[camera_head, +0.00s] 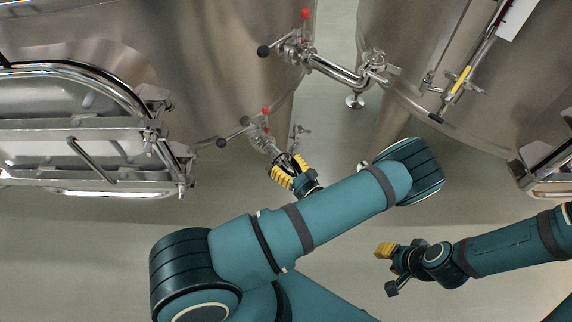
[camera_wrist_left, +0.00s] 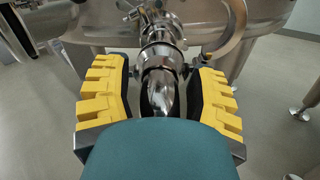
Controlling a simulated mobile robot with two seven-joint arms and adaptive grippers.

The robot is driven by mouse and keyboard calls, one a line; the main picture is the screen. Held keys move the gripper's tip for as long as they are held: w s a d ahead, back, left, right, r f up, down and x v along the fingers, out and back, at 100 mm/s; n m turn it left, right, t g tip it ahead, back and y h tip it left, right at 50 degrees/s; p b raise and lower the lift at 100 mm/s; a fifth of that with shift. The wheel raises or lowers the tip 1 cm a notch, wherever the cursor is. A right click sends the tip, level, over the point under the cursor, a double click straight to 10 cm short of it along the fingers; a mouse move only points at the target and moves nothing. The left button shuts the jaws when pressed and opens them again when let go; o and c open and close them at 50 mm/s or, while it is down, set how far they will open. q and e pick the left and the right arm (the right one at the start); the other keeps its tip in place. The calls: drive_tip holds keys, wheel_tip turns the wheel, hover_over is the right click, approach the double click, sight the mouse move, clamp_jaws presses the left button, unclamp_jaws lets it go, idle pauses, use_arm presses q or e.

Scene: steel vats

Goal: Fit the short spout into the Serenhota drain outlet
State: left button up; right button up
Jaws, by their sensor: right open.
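The short spout (camera_wrist_left: 160,95) is a curved chrome tube. In the left wrist view it lies between the yellow pads of my left gripper (camera_wrist_left: 163,85), with a gap on both sides. Its far end meets the drain outlet (camera_wrist_left: 160,35) at a clamp-like collar; how deeply it sits cannot be told. In the head view my left gripper (camera_head: 284,164) is open just below the outlet (camera_head: 262,142) on the left vat. The spout there is mostly hidden by the gripper. My right gripper (camera_head: 386,268) is open and empty above the floor at the lower right.
The left vat (camera_head: 220,60) has a red-tipped valve handle (camera_head: 265,111) near the outlet and another valve (camera_head: 304,15) above. A pipe (camera_head: 338,70) runs toward the right vat (camera_head: 410,50). A hatch with metal bars (camera_head: 80,155) juts out at left. Open floor lies below.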

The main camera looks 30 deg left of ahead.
use_arm(q)
drive_tip(key=shift+d, duration=0.15)
drive_tip(key=v, duration=0.7)
drive_tip(key=shift+s+d, duration=0.1)
idle(0.5)
